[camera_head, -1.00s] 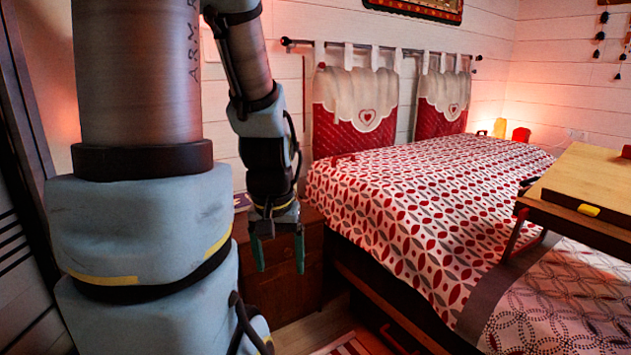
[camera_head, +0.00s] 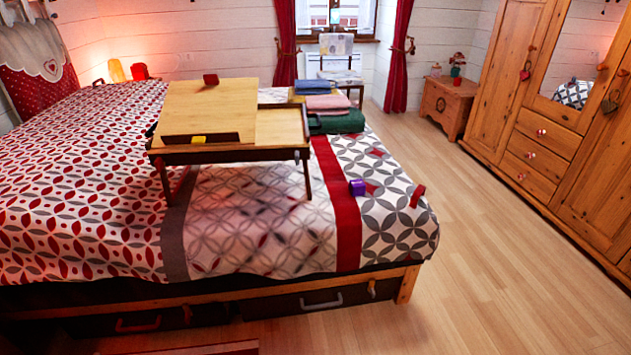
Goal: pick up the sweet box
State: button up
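No thing in view is clearly marked as the sweet box. A small purple box (camera_head: 357,187) lies on the bed near its foot, beside the red stripe of the cover, and may be it. Small dark red objects also show, one on the bed tray (camera_head: 182,110) and a red one (camera_head: 417,196) at the bed's foot corner. They are too small to make out. My gripper is out of view.
The bed (camera_head: 80,220) fills the left and middle. Folded cloths (camera_head: 335,112) lie behind the tray. Bare wooden floor (camera_head: 500,270) is open between the bed and the wardrobe (camera_head: 555,120). A small wooden chest (camera_head: 445,107) stands at the back.

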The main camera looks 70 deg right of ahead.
aim_at(356, 187)
jog(key=z, duration=1.55)
jog(key=i+l+z, duration=0.15)
jog(key=i+z, duration=0.15)
jog(key=i, duration=0.25)
jog(key=i+z, duration=0.3)
jog(key=i, duration=0.55)
